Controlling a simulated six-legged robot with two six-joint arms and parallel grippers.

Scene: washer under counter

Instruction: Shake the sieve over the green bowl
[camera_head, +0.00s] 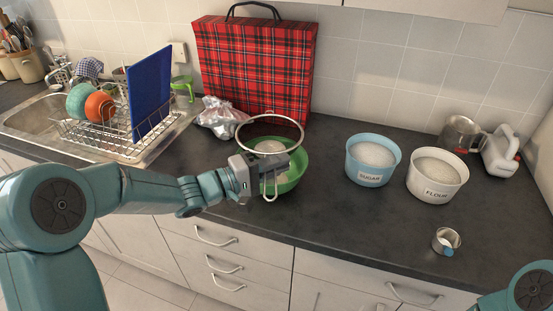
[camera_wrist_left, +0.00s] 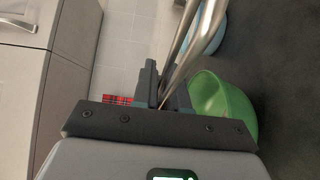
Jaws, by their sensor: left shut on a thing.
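My left gripper (camera_head: 274,164) is shut on the metal handle of the sieve (camera_head: 269,116). The sieve's round rim shows beyond the gripper, above the back of the green bowl (camera_head: 298,168), apart from the counter. Something pale shows through the ring; I cannot tell whether it is in the sieve or the bowl. The gripper covers part of the bowl's left side. In the left wrist view, the sieve's metal rods (camera_wrist_left: 203,38) run up from between the fingers, with the green bowl (camera_wrist_left: 238,108) on the right. My right gripper is out of view.
A blue sugar tub (camera_head: 371,174) and a white flour tub (camera_head: 431,193) stand right of the bowl. A metal cup (camera_head: 446,242) sits near the front edge. A red plaid bag (camera_head: 255,70) stands behind; a dish rack (camera_head: 110,140) is left. The counter's front middle is clear.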

